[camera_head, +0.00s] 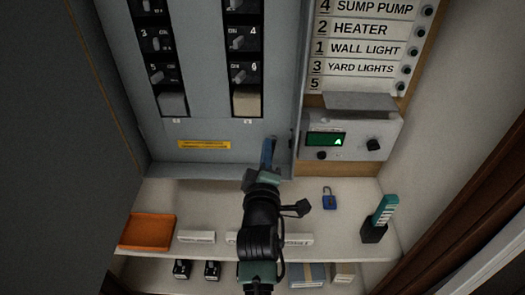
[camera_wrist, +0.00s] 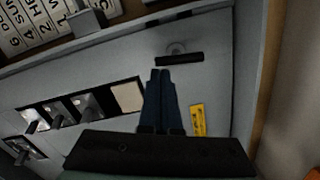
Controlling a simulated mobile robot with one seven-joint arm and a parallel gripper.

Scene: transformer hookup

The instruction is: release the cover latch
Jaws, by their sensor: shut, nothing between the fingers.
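The grey cover (camera_head: 240,160) of the breaker panel is shut against the wall. What looks like its latch is a short black bar (camera_wrist: 179,58) beside a round grey boss in the wrist view. In the head view it shows as a small dark upright mark (camera_head: 291,140) near the cover's right edge. My gripper (camera_head: 268,142) is shut and empty, in front of the cover's lower right part. In the wrist view its blue fingertips (camera_wrist: 160,73) are close to the bar's left end; I cannot tell whether they touch it.
A yellow label (camera_head: 204,144) and rows of breakers (camera_head: 245,73) are on the panel. To the right are a label board (camera_head: 366,50) and a meter box (camera_head: 349,138) with a green display. The shelf below holds an orange tray (camera_head: 147,231), a blue padlock (camera_head: 329,201) and a dark holder (camera_head: 373,231).

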